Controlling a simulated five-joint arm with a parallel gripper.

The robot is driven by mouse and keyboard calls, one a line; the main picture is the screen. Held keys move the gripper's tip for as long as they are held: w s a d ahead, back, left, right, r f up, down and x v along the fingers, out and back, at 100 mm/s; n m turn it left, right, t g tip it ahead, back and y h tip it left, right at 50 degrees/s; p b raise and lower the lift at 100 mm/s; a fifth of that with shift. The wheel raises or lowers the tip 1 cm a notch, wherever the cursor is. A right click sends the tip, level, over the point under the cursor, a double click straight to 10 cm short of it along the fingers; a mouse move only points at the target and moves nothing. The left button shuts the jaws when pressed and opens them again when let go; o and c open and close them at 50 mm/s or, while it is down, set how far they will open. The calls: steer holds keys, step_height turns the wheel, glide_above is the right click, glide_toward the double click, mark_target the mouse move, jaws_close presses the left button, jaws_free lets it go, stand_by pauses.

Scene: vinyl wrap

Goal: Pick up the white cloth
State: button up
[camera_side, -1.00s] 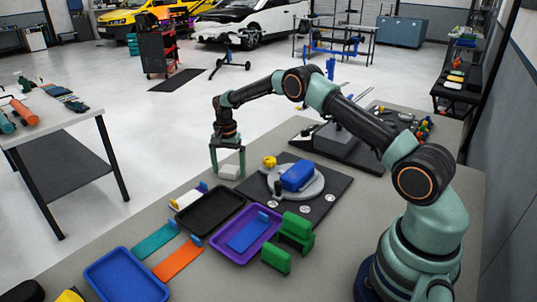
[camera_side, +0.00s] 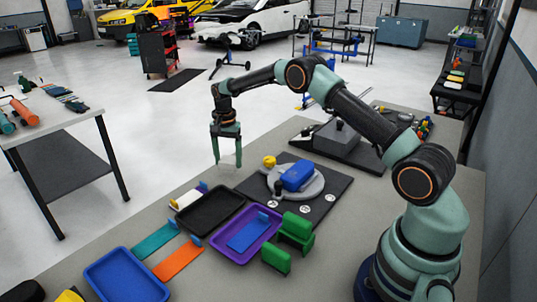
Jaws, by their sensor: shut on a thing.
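My gripper (camera_side: 226,163) points down above the far left part of the grey worktop, left of the round grey stand. It is shut on the white cloth (camera_side: 228,159), which shows only as a small pale patch between the fingers. The cloth's edges are hard to make out against the pale floor behind. The cloth appears to hang clear of the worktop.
A blue block (camera_side: 297,176) sits on the round stand, with a yellow piece (camera_side: 269,161) beside it. Nearer are a black tray (camera_side: 211,211), a purple tray (camera_side: 245,254), green blocks (camera_side: 297,230), coloured strips and a blue tray (camera_side: 126,277).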

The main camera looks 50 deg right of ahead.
mark_target(229, 160)
step_height(229, 160, up, 16)
steer(key=shift+r, duration=0.25)
steer(key=o, duration=0.9)
steer(key=shift+c, duration=0.2)
steer(key=c, duration=0.6)
